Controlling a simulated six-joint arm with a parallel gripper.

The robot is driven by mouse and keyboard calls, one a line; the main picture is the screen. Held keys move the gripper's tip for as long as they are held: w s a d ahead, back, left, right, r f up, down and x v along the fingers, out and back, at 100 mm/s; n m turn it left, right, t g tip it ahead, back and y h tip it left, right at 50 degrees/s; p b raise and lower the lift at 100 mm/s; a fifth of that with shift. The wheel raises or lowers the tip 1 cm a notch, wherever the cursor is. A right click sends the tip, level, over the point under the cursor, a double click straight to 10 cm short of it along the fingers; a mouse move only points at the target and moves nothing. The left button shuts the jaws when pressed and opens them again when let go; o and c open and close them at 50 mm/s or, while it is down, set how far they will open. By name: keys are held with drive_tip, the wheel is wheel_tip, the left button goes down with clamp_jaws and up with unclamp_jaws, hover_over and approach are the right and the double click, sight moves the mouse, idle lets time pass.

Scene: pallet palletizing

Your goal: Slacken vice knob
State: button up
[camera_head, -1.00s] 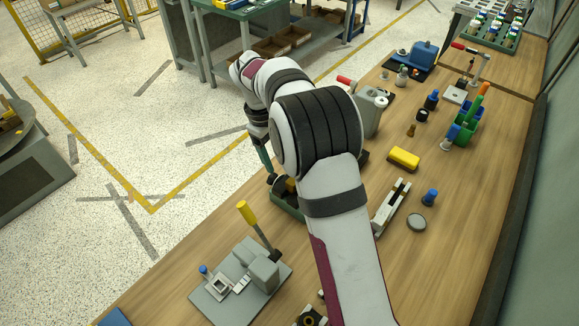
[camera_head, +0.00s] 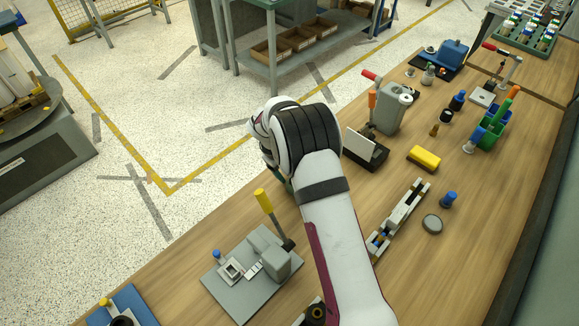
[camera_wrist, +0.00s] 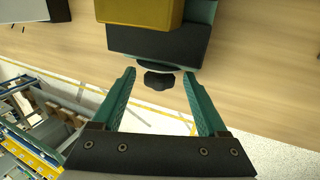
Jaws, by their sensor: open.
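In the wrist view, the dark lobed vice knob (camera_wrist: 159,81) sits at the near end of the vice (camera_wrist: 160,43), which is dark grey and teal. A yellow block (camera_wrist: 140,14) is at the top of the vice. My gripper (camera_wrist: 159,74) has two teal fingers, open and spread, one on each side of the knob. Gaps show between the knob and both fingertips. In the head view my arm hides the gripper, the knob and most of the vice.
A fixture with a yellow lever (camera_head: 263,200) stands left of my arm. A grey-green machine (camera_head: 388,108), a yellow block (camera_head: 424,158) and a rail-like fixture (camera_head: 398,220) are on the wooden bench to the right. Open floor lies beyond the bench edge.

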clamp_jaws()
idle(0.4)
drive_tip(key=g+y, duration=0.3)
drive_tip(key=shift+w+d+y, duration=0.3)
drive_tip(key=shift+w+d, duration=0.05)
drive_tip(key=shift+d, duration=0.05)
drive_tip(key=shift+w+d+g+y, duration=0.1)
drive_tip(key=shift+g+y, duration=0.7)
drive_tip(key=shift+g, duration=0.3)
unclamp_jaws()
